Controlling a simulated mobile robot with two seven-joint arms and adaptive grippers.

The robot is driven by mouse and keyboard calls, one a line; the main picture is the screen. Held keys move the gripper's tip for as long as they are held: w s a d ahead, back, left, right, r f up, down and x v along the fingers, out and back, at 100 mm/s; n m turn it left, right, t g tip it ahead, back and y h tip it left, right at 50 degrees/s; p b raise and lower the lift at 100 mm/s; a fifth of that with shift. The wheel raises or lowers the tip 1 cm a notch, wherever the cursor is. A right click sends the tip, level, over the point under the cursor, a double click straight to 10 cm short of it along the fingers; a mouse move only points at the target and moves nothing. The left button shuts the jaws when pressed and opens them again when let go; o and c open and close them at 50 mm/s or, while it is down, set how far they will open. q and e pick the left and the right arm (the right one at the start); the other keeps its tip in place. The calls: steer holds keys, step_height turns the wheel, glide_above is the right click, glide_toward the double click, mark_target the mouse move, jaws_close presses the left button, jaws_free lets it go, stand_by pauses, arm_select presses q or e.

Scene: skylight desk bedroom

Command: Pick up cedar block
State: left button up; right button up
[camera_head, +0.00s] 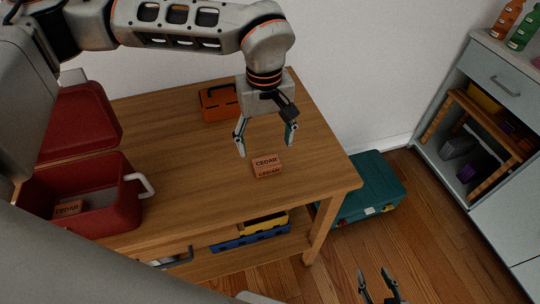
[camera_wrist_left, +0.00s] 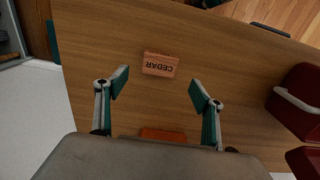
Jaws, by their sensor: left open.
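A reddish-brown block marked CEDAR (camera_head: 267,166) lies on the wooden table (camera_head: 190,170) near its right end. It also shows in the left wrist view (camera_wrist_left: 160,64), just beyond the fingertips and nearly centred between them. My left gripper (camera_head: 266,145) is open and empty above the table, a little behind the block, apart from it. In the wrist view its two fingers (camera_wrist_left: 157,90) are spread wide. A second block marked CEDAR (camera_head: 68,208) lies inside the open red box at the left. My right gripper (camera_head: 379,285) shows at the bottom edge, fingers apart and empty.
The red box (camera_head: 125,222) with a pale handle stands at the table's left. An orange toolbox (camera_head: 219,103) stands at the back, behind my left gripper. A teal case (camera_head: 365,192) is on the floor right of the table. The tabletop around the block is clear.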

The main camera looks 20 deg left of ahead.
mark_target(267, 163)
arm_select(q)
steer(key=shift+s+f, duration=0.2)
steer(key=shift+f, duration=0.75)
steer(key=f, duration=0.5)
steer(key=shift+d, duration=0.2)
steer(key=shift+c, duration=0.4)
steer(key=c, duration=1)
